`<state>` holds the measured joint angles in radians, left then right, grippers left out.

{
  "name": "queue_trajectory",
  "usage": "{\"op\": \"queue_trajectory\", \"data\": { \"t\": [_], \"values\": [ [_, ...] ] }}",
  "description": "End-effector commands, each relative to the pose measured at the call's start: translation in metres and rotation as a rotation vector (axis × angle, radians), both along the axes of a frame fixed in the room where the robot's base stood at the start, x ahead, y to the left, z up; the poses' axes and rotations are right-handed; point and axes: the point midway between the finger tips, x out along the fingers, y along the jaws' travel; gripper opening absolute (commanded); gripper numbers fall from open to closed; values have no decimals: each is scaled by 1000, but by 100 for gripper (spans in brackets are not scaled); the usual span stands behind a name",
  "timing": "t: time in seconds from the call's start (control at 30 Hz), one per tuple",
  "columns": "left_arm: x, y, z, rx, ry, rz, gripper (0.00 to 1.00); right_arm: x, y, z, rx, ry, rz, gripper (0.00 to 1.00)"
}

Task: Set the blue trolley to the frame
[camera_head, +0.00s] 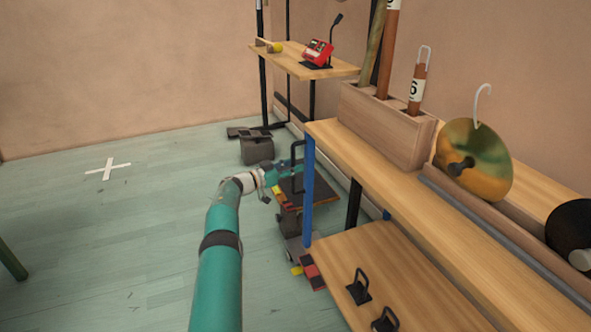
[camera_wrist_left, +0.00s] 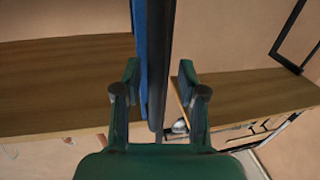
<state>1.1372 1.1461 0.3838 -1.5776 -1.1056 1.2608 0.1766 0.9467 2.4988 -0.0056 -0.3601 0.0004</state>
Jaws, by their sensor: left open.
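The wooden-shelved unit with a blue post (camera_head: 307,188) stands right of centre in the head view; it looks like the blue trolley. The post also shows in the left wrist view (camera_wrist_left: 140,50). A black handle (camera_head: 297,150) rises beside the post, above a dark low platform. My left gripper (camera_head: 291,168) is open at this handle. In the left wrist view its fingers (camera_wrist_left: 160,88) stand on either side of a dark upright bar (camera_wrist_left: 158,50), with visible room on the right. A black-legged stand with a wooden top (camera_head: 290,57) is behind; I cannot tell whether it is the frame.
A red device (camera_head: 317,52) sits on the rear stand. A wooden box (camera_head: 385,125) with tubes and a brass cymbal (camera_head: 474,160) are on the upper shelf. Black handles (camera_head: 358,287) are on the lower shelf. A grey block (camera_head: 257,148) stands nearby; floor around the white cross (camera_head: 108,168) is clear.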

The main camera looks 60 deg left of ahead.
Motion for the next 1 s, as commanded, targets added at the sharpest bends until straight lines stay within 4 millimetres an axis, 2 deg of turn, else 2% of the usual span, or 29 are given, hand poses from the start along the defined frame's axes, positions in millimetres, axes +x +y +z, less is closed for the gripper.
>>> {"op": "queue_trajectory", "data": {
  "t": [0.33,0.57,1.0],
  "values": [
    [-8,1,0,-1,2,1,41,0,0,1,0,0,0,40],
    [-26,1,0,-3,2,2,41,0,0,1,0,0,0,40],
    [-105,-2,-1,-1,2,4,41,0,0,0,0,0,0,40]
  ]
}}
